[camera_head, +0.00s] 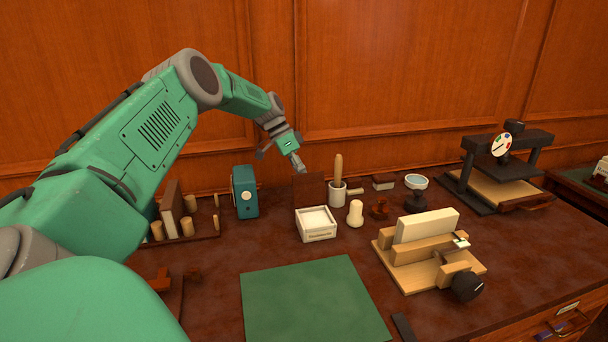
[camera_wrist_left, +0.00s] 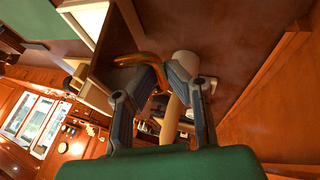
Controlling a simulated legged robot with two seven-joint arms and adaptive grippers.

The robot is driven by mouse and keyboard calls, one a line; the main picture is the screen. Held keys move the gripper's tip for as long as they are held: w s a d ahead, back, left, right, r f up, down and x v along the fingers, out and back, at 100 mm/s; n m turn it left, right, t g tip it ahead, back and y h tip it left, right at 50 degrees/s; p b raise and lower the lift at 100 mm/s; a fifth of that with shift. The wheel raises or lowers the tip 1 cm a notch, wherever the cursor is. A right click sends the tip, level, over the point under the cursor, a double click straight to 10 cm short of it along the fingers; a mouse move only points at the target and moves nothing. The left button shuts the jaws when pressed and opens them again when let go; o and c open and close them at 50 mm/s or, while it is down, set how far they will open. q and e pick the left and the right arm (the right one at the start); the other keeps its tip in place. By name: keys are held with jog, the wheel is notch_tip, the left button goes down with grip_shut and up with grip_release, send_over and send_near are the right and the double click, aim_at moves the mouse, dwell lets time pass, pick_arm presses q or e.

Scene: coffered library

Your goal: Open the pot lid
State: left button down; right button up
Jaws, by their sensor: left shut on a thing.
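A small white open-topped box (camera_head: 316,231) with a label on its front stands behind the green mat. A dark brown flat lid (camera_head: 309,187) stands about upright at the box's back edge; it also shows in the left wrist view (camera_wrist_left: 112,78). A curved brass handle (camera_wrist_left: 136,59) reaches from the lid into my left gripper. My left gripper (camera_head: 299,166) is above the lid's top edge, and in the left wrist view its fingers (camera_wrist_left: 161,80) are closed around the handle. The exact contact is partly hidden by the fingers. My right gripper is not in view.
A cup with a wooden-handled tool (camera_head: 338,175) stands close right of the lid, and a pale knob-shaped piece (camera_head: 355,213) right of the box. A teal box (camera_head: 245,192) stands left. A wooden clamp (camera_head: 430,253) and black press (camera_head: 505,165) are right. The green mat (camera_head: 312,302) is bare.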

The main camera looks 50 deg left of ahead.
pick_arm(q)
jog(key=c, duration=1.6)
grip_release()
jog(key=shift+s+a+f, duration=0.1)
jog(key=shift+a+f, duration=0.35)
jog(key=shift+a, duration=0.05)
jog(key=shift+w+a+f, duration=0.2)
jog(key=shift+w+f, duration=0.05)
jog(key=shift+f, duration=0.05)
jog(key=shift+w+a, duration=0.15)
jog(key=shift+a, duration=0.1)
jog(key=shift+d+r, duration=0.3)
jog(key=shift+d, duration=0.15)
jog(key=shift+a+f, duration=0.1)
jog(key=shift+a, duration=0.1)
notch_tip(320, 180, up, 10)
jog(key=shift+d, duration=0.15)
